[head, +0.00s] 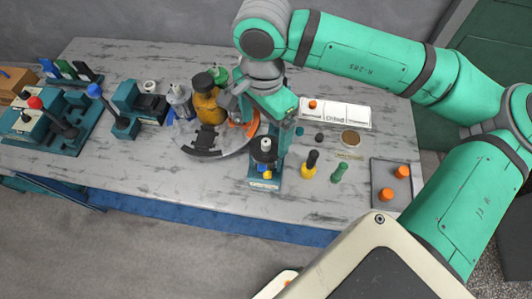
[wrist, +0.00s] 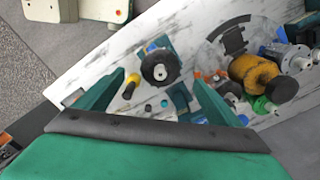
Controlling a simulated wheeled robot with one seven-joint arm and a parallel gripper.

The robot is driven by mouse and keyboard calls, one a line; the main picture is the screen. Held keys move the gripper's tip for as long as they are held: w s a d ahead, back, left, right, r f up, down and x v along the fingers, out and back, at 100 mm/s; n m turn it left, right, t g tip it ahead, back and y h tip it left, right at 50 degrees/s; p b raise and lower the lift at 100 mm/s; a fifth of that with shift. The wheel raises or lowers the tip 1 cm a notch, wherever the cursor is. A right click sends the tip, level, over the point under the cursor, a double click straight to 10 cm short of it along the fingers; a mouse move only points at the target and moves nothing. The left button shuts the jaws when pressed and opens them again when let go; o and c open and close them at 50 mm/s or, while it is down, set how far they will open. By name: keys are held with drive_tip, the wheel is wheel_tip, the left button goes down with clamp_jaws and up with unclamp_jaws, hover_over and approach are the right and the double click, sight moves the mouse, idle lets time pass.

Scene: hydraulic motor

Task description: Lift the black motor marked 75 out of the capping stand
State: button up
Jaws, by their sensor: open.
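A black motor (head: 264,150), round with a light centre, stands in the teal capping stand (head: 264,184) near the front middle of the table. It also shows in the wrist view (wrist: 160,67), seen from above. Any number on it is too small to read. My gripper (head: 258,106) is above and behind the motor in the head view. In the wrist view the gripper's two teal fingers (wrist: 158,80) are spread wide, with the motor showing in the gap beyond them. The gripper is open and empty. The motor's lower part is partly hidden by the stand.
A round grey turntable (head: 230,148) with a large amber motor (head: 206,105) is left of the stand. A yellow-based bottle (head: 309,168) and a green piece (head: 339,172) stand right. A grey tray (head: 380,200) holds orange caps. Teal fixtures (head: 62,128) fill the left end.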

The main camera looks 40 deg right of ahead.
sight(265, 141)
drive_tip(key=shift+a+f, duration=0.15)
drive_tip(key=shift+f, duration=1.4)
drive_tip(key=f, duration=0.5)
drive_tip(key=shift+d, duration=0.4)
drive_tip(key=shift+r, duration=0.1)
drive_tip(key=shift+w, duration=0.2)
drive_tip(key=c, duration=2.2)
